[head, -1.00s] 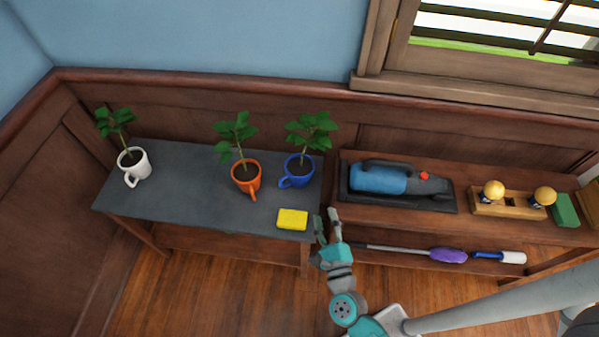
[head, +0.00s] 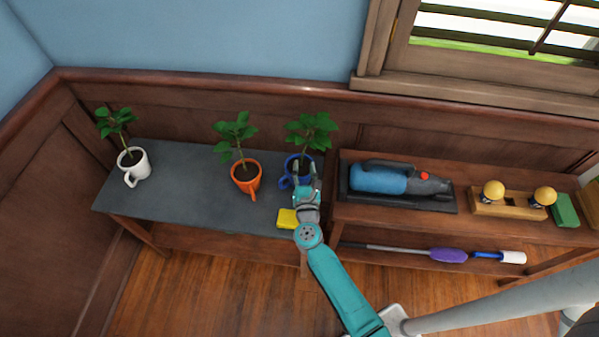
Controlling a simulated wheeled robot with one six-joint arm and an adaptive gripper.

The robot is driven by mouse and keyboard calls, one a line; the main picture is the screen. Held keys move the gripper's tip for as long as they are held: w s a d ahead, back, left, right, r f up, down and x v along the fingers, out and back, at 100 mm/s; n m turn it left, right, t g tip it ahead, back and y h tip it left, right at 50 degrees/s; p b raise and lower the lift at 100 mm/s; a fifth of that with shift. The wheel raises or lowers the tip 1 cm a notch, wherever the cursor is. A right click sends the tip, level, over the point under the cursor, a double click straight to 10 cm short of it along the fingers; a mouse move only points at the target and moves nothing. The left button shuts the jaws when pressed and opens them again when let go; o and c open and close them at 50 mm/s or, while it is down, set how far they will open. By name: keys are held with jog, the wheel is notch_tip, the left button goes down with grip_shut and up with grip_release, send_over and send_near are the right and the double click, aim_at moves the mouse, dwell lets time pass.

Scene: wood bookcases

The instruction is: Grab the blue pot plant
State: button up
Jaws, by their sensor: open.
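The blue pot plant (head: 291,163) is a blue mug-shaped pot with a green leafy plant, standing upright near the right end of the grey-topped table (head: 190,205). Its handle points to the lower left. My gripper (head: 304,170) is open at the near side of the blue pot, with its fingers overlapping the pot in the head view. I cannot tell whether the fingers touch it. The gripper hides part of the pot's front and right side.
An orange pot plant (head: 246,180) stands just left of the blue one, and a white pot plant (head: 134,166) at the far left. A yellow sponge (head: 286,219) lies partly behind my arm. A blue handheld vacuum (head: 378,180) sits on the right shelf.

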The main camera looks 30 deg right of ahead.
aim_at(305, 156)
jog(key=shift+d+r+x, duration=0.1)
jog(key=shift+r+x, duration=0.1)
jog(key=shift+x, duration=1.15)
jog(key=shift+d+r+x, duration=0.15)
jog(key=shift+x, duration=1.2)
jog(key=shift+s, duration=0.15)
grip_shut()
